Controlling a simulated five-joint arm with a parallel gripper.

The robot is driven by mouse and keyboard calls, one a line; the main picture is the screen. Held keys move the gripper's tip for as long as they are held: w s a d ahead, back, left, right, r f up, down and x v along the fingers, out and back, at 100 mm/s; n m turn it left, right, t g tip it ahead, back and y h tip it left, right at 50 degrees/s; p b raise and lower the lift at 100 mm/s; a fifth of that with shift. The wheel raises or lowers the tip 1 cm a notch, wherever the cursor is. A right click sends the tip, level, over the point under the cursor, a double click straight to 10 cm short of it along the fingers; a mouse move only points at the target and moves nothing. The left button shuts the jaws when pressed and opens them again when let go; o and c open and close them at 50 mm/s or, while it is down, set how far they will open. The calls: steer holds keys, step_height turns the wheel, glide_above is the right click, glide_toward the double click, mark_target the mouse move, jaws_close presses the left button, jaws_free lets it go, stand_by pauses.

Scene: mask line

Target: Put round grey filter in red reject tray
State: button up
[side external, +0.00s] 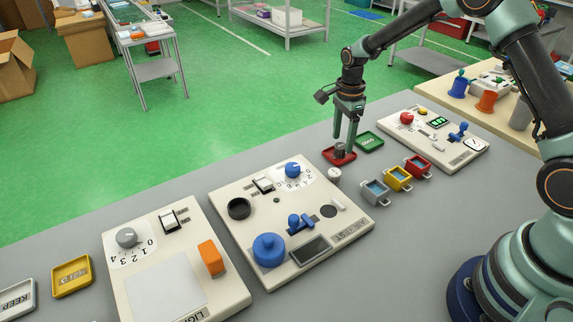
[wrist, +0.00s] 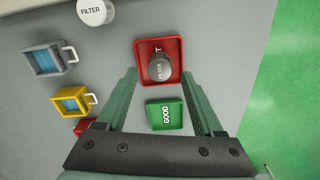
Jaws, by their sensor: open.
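In the side view the filter (side external: 339,148) shows small inside the red tray (side external: 328,158), partly behind a finger. My gripper (side external: 346,143) points down over the tray. In the wrist view my gripper (wrist: 160,75) is open, with one finger on each side of the filter and visible gaps between. Whether the filter rests fully flat is hard to tell.
A green GOOD tray (side external: 370,142) sits beside the red tray. A white filter (side external: 334,175) stands on the table nearby. Test panels (side external: 290,215) occupy the front, and another panel (side external: 434,138) lies behind right.

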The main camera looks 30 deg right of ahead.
mark_target(342, 145)
step_height(342, 145, up, 11)
steer(key=s+a+r+n+t, duration=0.3)
steer(key=s+r+n, duration=0.5)
steer(key=r+n, duration=0.1)
steer(key=s+a+r+n+t, duration=0.1)
steer(key=s+n+t, duration=0.1)
steer(key=s+n, duration=0.9)
steer(key=shift+s+a+r+t, duration=0.15)
steer(key=shift+s+a+t, duration=0.15)
steer(key=shift+s+a, duration=0.15)
